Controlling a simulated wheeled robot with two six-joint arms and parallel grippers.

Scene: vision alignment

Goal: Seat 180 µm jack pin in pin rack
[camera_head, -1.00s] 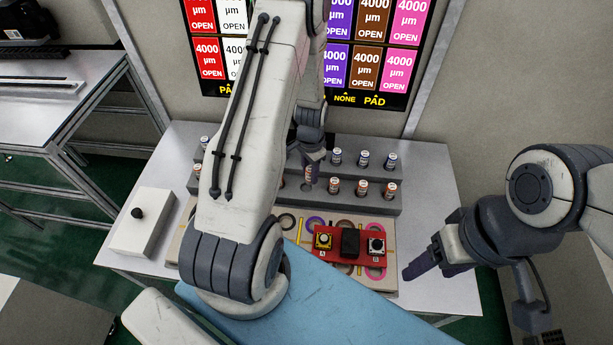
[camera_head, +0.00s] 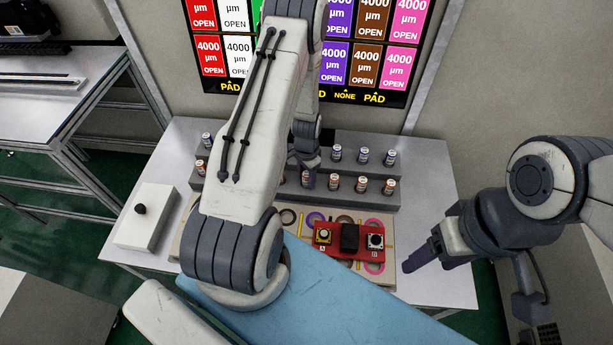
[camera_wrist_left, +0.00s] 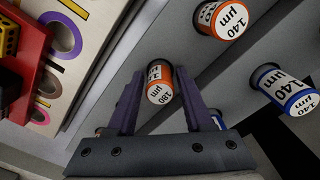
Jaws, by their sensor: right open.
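A pin with an orange-and-white label that seems to read 180 µm (camera_wrist_left: 160,85) stands between the fingers of my left gripper (camera_wrist_left: 158,72) in the left wrist view. The fingers flank it with a slim gap showing, so they look open around it. In the head view my left gripper (camera_head: 308,170) is down at the front row of the grey stepped pin rack (camera_head: 420,175), and it mostly hides this pin. My right gripper (camera_head: 425,260) is open and empty at the right, beyond the board's right side.
Other pins stand close by: an orange 140 µm pin (camera_wrist_left: 221,17) and a blue 140 µm pin (camera_wrist_left: 288,90). A red block with buttons (camera_head: 348,240) sits on a board with coloured rings (camera_head: 374,268). A white box (camera_head: 148,217) stands left.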

